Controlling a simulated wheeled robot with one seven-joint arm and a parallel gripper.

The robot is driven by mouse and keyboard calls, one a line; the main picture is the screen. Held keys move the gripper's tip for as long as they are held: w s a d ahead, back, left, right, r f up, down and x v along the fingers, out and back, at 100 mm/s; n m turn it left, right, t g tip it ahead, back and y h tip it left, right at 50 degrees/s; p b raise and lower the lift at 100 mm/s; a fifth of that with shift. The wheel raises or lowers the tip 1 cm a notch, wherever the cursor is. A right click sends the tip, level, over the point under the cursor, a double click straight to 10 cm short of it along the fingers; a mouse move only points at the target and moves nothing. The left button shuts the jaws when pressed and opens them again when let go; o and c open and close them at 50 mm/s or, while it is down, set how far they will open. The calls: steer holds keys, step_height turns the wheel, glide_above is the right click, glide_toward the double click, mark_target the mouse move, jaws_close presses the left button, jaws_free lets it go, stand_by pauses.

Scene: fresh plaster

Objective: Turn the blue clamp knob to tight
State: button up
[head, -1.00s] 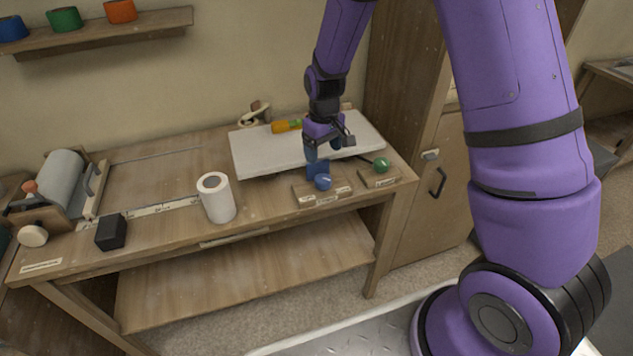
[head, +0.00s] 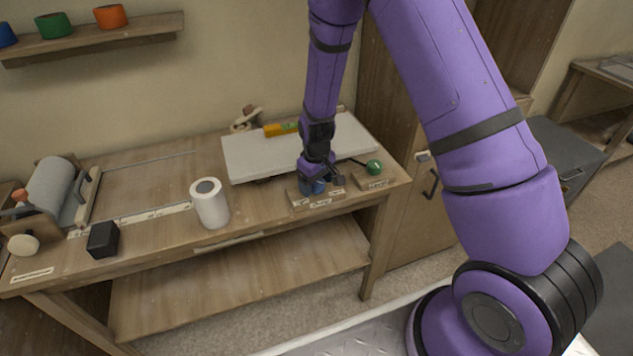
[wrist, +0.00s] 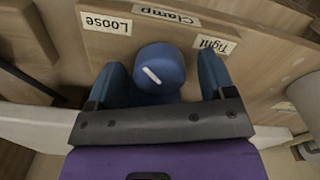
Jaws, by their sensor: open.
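The blue clamp knob (wrist: 160,68) shows in the wrist view with a white pointer line on its face, slanting from upper left to lower right. It sits on a wooden plate (wrist: 115,48) with labels "Loose" (wrist: 106,23), "Clamp" (wrist: 168,14) and "Tight" (wrist: 216,44), which appear upside down. My gripper (wrist: 164,82) is open, with one blue finger on each side of the knob; a gap shows at least on the right. In the head view my gripper (head: 318,183) is low over the plate (head: 300,201) and largely hides the knob.
A green knob (head: 374,167) on its own plate stands just right of the clamp plate. A white board (head: 250,158) lies behind. A white roll (head: 210,205) and a black block (head: 103,240) stand to the left on the bench.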

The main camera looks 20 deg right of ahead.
steer(key=c, duration=0.9)
steer(key=shift+m, duration=0.3)
steer(key=m, duration=0.9)
steer(key=shift+m, duration=0.4)
steer(key=o, duration=0.9)
